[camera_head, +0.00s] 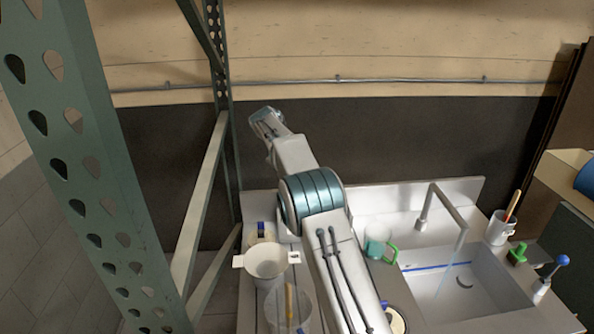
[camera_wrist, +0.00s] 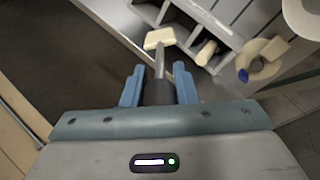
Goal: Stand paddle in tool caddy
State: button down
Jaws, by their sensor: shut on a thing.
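In the wrist view my gripper (camera_wrist: 160,92) is shut on the dark handle of a paddle (camera_wrist: 160,40). The paddle has a thin grey shaft and a cream, flat, block-like head, pointing away from the fingers. Beyond it is a grey divided holder (camera_wrist: 187,68) with several slots, which looks like the tool caddy. A cream-ended tool (camera_wrist: 206,52) sits in one slot. The paddle head appears over or beside the holder's near-left edge; I cannot tell its height or whether it touches. In the head view my arm hides the paddle and holder.
In the head view a white bucket (camera_head: 267,264) and a clear beaker (camera_head: 290,312) stand left of my arm, near a green metal upright (camera_head: 85,150).

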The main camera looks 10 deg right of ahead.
jog(key=shift+f, duration=0.55)
jog(key=c, duration=1.1)
grip_release()
jog(key=shift+c, duration=0.2)
jog(key=v, duration=1.3)
jog(key=shift+d+r, duration=0.2)
jog(key=shift+d, duration=0.05)
